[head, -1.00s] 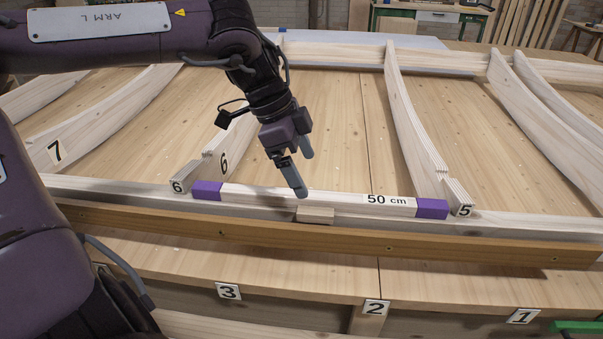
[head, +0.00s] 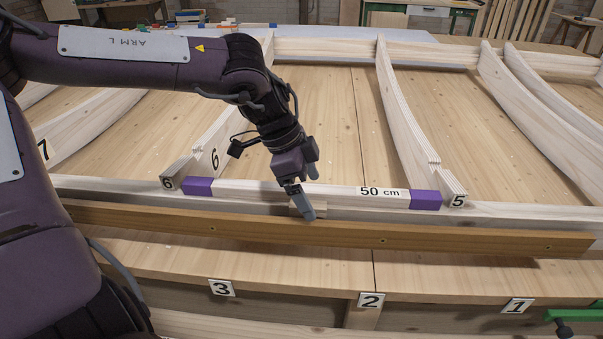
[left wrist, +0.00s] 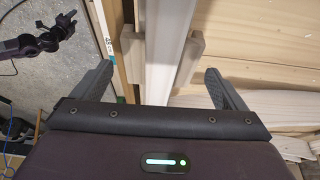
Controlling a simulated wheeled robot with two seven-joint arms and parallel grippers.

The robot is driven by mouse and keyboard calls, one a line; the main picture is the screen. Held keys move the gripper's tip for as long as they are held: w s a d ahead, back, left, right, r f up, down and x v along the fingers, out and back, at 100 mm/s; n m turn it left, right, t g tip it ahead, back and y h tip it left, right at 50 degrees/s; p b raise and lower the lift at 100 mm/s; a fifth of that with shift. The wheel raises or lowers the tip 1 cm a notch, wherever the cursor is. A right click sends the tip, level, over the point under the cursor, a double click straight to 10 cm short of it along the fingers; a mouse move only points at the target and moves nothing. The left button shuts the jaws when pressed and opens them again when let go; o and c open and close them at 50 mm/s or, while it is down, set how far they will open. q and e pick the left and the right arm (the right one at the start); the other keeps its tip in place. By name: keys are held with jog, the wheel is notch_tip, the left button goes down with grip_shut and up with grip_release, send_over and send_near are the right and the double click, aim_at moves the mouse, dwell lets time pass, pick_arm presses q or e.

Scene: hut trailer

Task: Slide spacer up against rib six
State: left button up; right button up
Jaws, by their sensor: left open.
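The spacer (head: 255,188), a pale bar with purple ends marked 50 cm, lies along the front rail between rib six (head: 213,150) and rib five (head: 405,115). Its left purple end is close to rib six's end; I cannot tell whether they touch. A small wooden block (head: 297,209) sits at the spacer's middle. My left gripper (head: 303,208) is open over it and partly hides it. In the left wrist view, the open fingers (left wrist: 158,68) stand apart on either side of a pale bar (left wrist: 167,45) with block ends showing at both sides.
A brown batten (head: 450,236) runs along the front of the rail. Rib seven (head: 90,120) stands to the left. A green tool (head: 575,315) shows at the lower right. A dark jointed arm part (left wrist: 45,40), perhaps mine, shows in the left wrist view.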

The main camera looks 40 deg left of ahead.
pick_arm(q)
jog(key=shift+d+f, duration=0.1)
jog(key=shift+f, duration=0.1)
pick_arm(e)
jog(key=shift+w+r, duration=0.1)
jog(key=shift+r, duration=0.1)
pick_arm(q)
jog(key=c, duration=1.2)
jog(key=shift+s+a, duration=0.1)
jog(key=shift+a, duration=0.3)
jog(key=shift+s+a, duration=0.45)
jog(key=shift+a, duration=0.05)
pick_arm(e)
jog(key=shift+s+d+f, duration=0.2)
jog(key=shift+s+f, duration=0.55)
jog(key=shift+f, duration=0.05)
pick_arm(q)
jog(key=o, duration=1.2)
pick_arm(e)
jog(key=shift+w+r, duration=0.15)
jog(key=shift+w, duration=0.05)
